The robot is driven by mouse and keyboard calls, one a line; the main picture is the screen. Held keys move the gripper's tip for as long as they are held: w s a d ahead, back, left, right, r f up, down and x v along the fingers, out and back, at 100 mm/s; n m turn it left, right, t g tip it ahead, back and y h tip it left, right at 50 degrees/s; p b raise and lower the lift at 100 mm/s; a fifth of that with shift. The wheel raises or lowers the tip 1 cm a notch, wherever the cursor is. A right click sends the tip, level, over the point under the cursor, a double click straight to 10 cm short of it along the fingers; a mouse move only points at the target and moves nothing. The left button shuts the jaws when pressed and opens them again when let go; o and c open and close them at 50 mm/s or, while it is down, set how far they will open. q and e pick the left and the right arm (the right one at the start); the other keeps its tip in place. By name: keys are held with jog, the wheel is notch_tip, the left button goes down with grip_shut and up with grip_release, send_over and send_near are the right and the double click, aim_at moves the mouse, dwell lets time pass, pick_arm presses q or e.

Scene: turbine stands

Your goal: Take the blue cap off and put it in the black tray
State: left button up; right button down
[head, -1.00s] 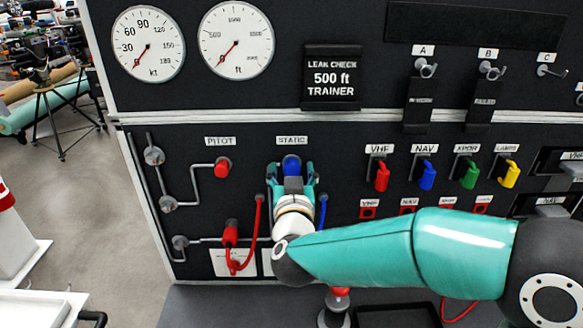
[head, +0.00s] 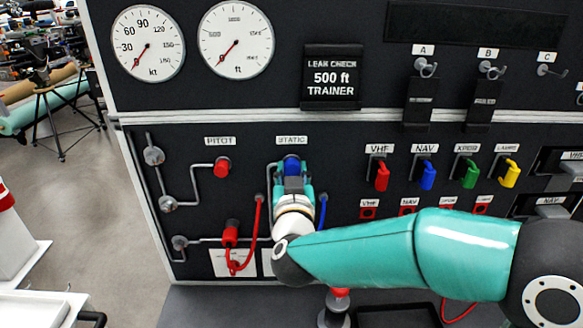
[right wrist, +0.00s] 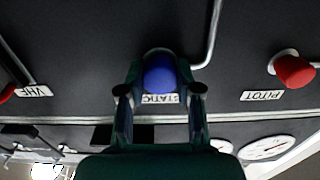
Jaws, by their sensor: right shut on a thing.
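The blue cap (head: 291,165) is on the panel just below the STATIC label (head: 291,140). My right gripper (head: 292,178) is at the cap, with its fingers shut on it from both sides. In the right wrist view the blue cap (right wrist: 160,75) shows between the two fingertips of my right gripper (right wrist: 160,92), in front of the upside-down STATIC label. The black tray (head: 397,317) lies on the bench at the bottom of the head view, partly hidden by my right arm. My left gripper is not in view.
A red cap (head: 222,167) sits under the PITOT label to the left. Red and blue hoses hang beside my right wrist. Coloured plugs (head: 428,174) are on the panel to the right. A red-topped post (head: 337,302) stands left of the tray.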

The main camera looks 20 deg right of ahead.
aim_at(292, 172)
jog(key=shift+s+a, duration=0.1)
jog(key=shift+s, duration=0.05)
dwell(0.3)
jog(key=shift+s+a, duration=0.1)
jog(key=shift+s, duration=0.3)
jog(key=shift+s, duration=0.15)
jog(key=shift+v, duration=0.8)
